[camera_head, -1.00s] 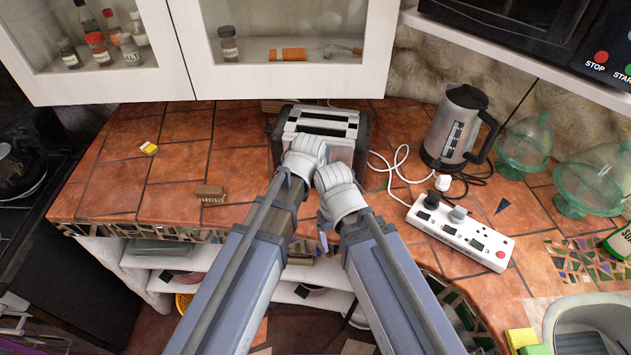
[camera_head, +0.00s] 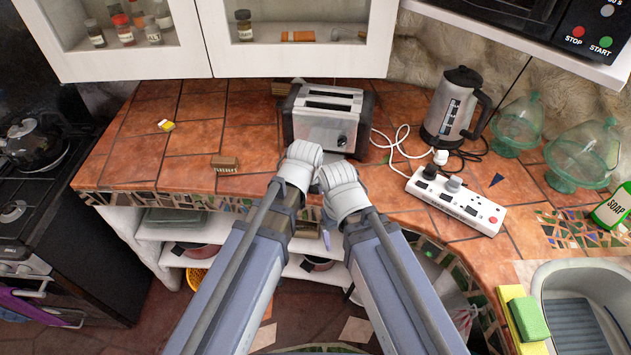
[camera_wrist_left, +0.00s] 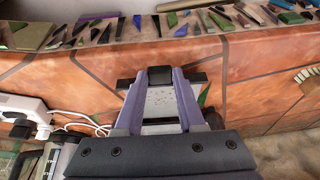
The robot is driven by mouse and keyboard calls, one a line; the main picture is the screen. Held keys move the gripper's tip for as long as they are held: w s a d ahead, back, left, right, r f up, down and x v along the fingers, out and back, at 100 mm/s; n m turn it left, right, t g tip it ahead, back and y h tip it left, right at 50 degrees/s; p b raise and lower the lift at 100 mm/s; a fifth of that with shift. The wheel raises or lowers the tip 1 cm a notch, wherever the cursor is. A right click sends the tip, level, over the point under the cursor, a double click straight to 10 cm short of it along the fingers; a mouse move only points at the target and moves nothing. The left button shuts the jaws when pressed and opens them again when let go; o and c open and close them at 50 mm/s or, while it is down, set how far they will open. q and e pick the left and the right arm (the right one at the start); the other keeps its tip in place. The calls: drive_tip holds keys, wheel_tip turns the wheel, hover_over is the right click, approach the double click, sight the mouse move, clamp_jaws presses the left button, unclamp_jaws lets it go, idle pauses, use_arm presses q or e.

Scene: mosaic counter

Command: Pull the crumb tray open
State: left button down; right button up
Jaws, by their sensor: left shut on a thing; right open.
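The silver and black toaster (camera_head: 320,128) stands upright on the tiled counter in the head view. My left gripper (camera_head: 304,152) is in front of its lower front side, with its fingertips hidden by the wrist. In the left wrist view my left gripper (camera_wrist_left: 162,76) is shut on the dark handle end of the crumb tray. The tray's pale, crumb-speckled surface (camera_wrist_left: 162,103) shows between the purple fingers, so it stands partly out. The tray is hidden in the head view. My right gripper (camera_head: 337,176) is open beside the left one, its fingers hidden.
A kettle (camera_head: 456,108), white power strip (camera_head: 456,200) and cables stand right of the toaster. A wooden brush (camera_head: 225,164) lies to the left. The mosaic counter edge (camera_head: 165,201) is close in front. White cabinets (camera_head: 300,62) hang above.

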use_arm(q)
drive_tip(key=shift+w+f, duration=0.1)
drive_tip(key=shift+w, duration=0.1)
drive_tip(key=shift+c, duration=2.4)
unclamp_jaws()
drive_tip(key=shift+s, duration=0.1)
drive_tip(key=p+v, duration=0.7)
drive_tip(key=shift+r, duration=0.45)
